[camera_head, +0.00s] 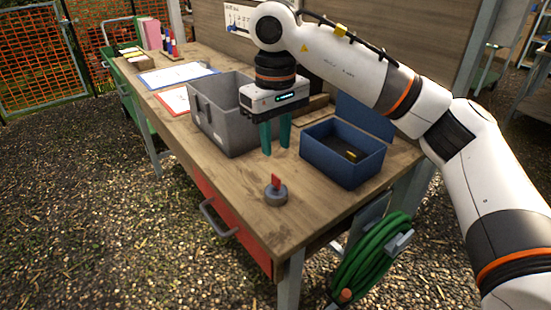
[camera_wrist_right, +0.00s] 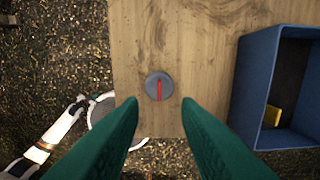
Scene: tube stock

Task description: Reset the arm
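My right gripper (camera_head: 275,138) hangs over the wooden workbench (camera_head: 250,200), between the grey bin and the blue box. Its two green fingers point down and stand apart, with nothing between them. In the right wrist view the open fingers (camera_wrist_right: 160,110) frame a round grey piece with a red upright part (camera_wrist_right: 158,87) on the bench top. The same grey and red piece (camera_head: 276,192) stands near the front edge in the head view, apart from the gripper. My left gripper is not in view.
A grey bin (camera_head: 225,130) is left of the gripper. A blue box (camera_head: 335,165) with its lid open holds a small yellow item (camera_head: 351,155). Clipboards (camera_head: 178,75) lie farther back. A green hose coil (camera_head: 372,262) hangs at the bench's right end. The front bench top is mostly clear.

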